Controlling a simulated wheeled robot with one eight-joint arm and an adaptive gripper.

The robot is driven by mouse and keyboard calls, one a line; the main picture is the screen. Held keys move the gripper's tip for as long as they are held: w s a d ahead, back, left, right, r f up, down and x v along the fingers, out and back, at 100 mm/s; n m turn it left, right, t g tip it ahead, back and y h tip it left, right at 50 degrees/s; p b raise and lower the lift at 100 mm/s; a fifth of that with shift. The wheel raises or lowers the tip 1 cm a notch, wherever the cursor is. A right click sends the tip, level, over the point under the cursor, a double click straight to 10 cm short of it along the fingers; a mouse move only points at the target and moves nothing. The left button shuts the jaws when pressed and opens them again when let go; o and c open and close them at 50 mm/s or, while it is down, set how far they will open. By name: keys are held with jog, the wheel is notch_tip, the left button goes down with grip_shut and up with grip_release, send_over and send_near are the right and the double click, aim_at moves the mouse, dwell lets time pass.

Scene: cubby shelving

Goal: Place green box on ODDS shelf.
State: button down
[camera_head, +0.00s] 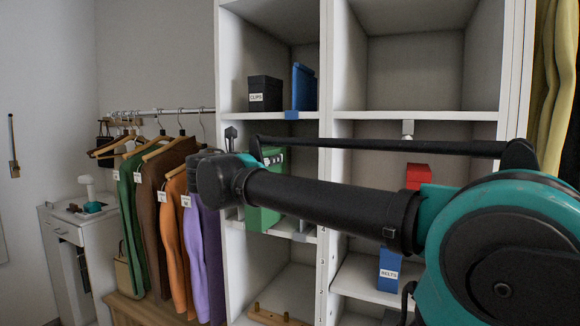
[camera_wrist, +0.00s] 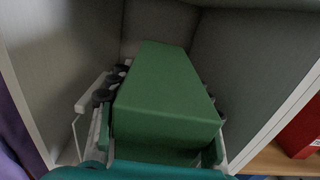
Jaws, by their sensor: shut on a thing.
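The green box (camera_wrist: 165,80) lies between the fingers of my gripper (camera_wrist: 158,112) in the wrist view, and the gripper is shut on it. Grey cubby walls stand on both sides of the box and behind it. In the head view the green box (camera_head: 262,218) shows in the left middle cubby (camera_head: 302,212), partly behind my arm. My arm hides most of the gripper there. Whether the box touches the cubby floor cannot be told. No ODDS label can be read in either view.
A black CLIPS box (camera_head: 264,94) and a blue item (camera_head: 303,88) stand in the upper left cubby. A red box (camera_head: 417,176) and a blue BELTS box (camera_head: 389,270) are in the right column. Hanging clothes (camera_head: 165,215) stand close left. The upper right cubby is empty.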

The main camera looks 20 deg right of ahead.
jog(key=f+x, duration=0.1)
jog(key=x, duration=1.1)
jog(key=shift+w+f, duration=0.15)
jog(key=shift+f, duration=0.15)
jog(key=shift+d, duration=0.1)
jog(key=c, duration=0.7)
grip_release()
jog(key=shift+f, duration=0.1)
jog(key=v, duration=1.2)
